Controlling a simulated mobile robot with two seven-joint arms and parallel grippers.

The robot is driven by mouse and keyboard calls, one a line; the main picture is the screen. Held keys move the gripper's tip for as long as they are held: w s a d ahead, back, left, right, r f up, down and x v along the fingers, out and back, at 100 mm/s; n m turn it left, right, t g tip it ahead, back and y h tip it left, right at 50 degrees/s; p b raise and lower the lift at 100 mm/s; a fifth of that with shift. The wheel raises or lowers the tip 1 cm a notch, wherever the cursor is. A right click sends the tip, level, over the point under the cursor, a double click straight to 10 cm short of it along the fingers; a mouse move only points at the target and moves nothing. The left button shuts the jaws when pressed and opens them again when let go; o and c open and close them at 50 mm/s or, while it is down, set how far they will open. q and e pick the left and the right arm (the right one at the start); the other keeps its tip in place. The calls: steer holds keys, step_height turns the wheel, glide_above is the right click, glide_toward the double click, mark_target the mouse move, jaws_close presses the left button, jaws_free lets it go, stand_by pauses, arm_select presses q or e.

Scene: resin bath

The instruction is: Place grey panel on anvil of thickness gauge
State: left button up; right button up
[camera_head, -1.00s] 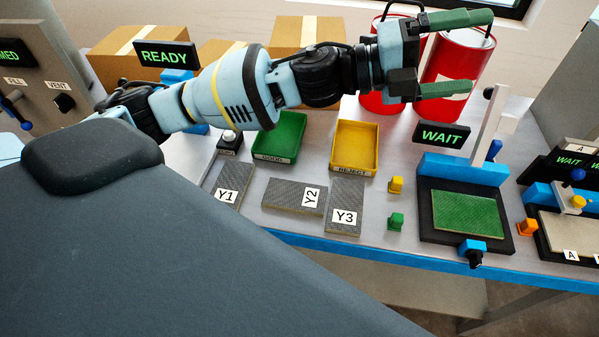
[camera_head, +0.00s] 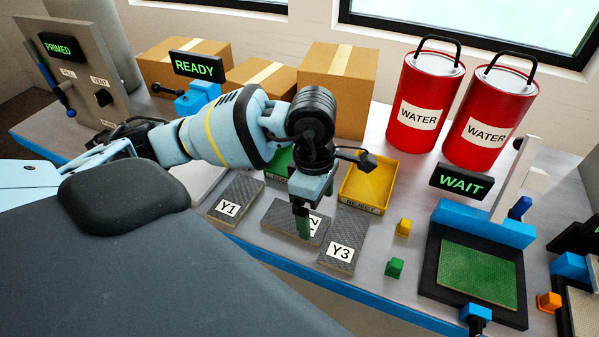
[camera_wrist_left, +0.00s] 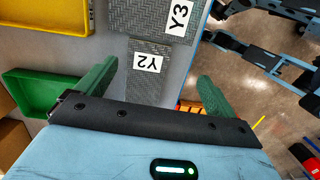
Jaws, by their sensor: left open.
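Three grey woven panels lie flat on the bench: Y1 (camera_head: 237,197), Y2 (camera_head: 281,220) and Y3 (camera_head: 346,232). My left gripper (camera_head: 303,228) is open and points down at Y2, partly covering it in the head view. In the left wrist view its green fingers (camera_wrist_left: 157,72) stand apart with nothing held, and Y2 (camera_wrist_left: 147,88) shows between them. Y3 (camera_wrist_left: 160,15) shows at the top. A blue device (camera_head: 200,97) with a READY display stands at the back left; I cannot tell if it is the thickness gauge, and no anvil is clear. My right gripper is not in view.
The yellow tray (camera_head: 368,185) and the green tray (camera_head: 277,164), partly hidden by my arm, stand behind the panels. Red water cans (camera_head: 426,101) stand at the back. A black fixture (camera_head: 435,278) with a green panel and WAIT display is right. Small yellow (camera_head: 403,228) and green (camera_head: 394,268) blocks lie between.

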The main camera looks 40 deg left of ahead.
arm_select(q)
steer(key=shift+w+a+f+y, duration=0.1)
steer(key=shift+a+y, duration=0.5)
steer(key=shift+a, duration=0.5)
steer(key=shift+f, duration=1.35)
steer(key=shift+w+a+f, duration=0.1)
steer(key=shift+w+f, duration=0.05)
steer(key=shift+f, duration=1.15)
steer(key=shift+w+a+f, duration=0.1)
steer(key=shift+f, duration=1.15)
steer(key=c, duration=1.2)
steer(key=shift+r, duration=0.15)
